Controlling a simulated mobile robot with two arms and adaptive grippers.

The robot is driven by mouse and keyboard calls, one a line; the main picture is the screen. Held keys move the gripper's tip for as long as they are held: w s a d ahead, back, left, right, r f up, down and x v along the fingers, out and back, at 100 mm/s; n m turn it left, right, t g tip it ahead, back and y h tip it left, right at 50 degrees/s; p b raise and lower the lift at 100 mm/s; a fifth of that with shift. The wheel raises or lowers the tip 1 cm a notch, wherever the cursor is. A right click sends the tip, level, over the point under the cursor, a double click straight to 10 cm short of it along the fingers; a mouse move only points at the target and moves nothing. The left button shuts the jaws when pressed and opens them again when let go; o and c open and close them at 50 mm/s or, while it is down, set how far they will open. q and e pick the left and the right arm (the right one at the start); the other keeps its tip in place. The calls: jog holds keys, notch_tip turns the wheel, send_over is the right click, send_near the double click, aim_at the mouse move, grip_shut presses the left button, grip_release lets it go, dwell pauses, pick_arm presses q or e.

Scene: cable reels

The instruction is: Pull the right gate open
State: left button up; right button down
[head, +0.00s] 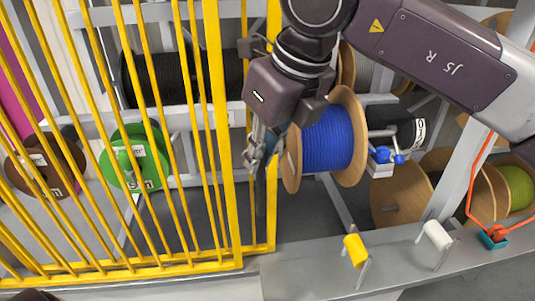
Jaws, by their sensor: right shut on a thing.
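Yellow barred gate panels fill the left of the head view. A wide yellow upright (229,200) ends the nearer panel. Just right of it stands a narrow yellow-framed section, which I take as the right gate (271,215), largely overlapped by the nearer panel. My right gripper (257,165) reaches down from the upper right and is shut at this section, by a dark upright part that looks like its handle (260,198). The fingers and arm hide the exact grip.
A blue cable reel (328,140) stands close right of my right gripper. Green (135,157) and brown (45,165) reels sit behind the bars. A grey ledge (310,275) with yellow (355,250) and white (437,235) rollers runs along the front right.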

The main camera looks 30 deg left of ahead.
jog(key=c, duration=2)
grip_release()
jog(key=shift+o, duration=0.2)
jog(key=v, duration=1.2)
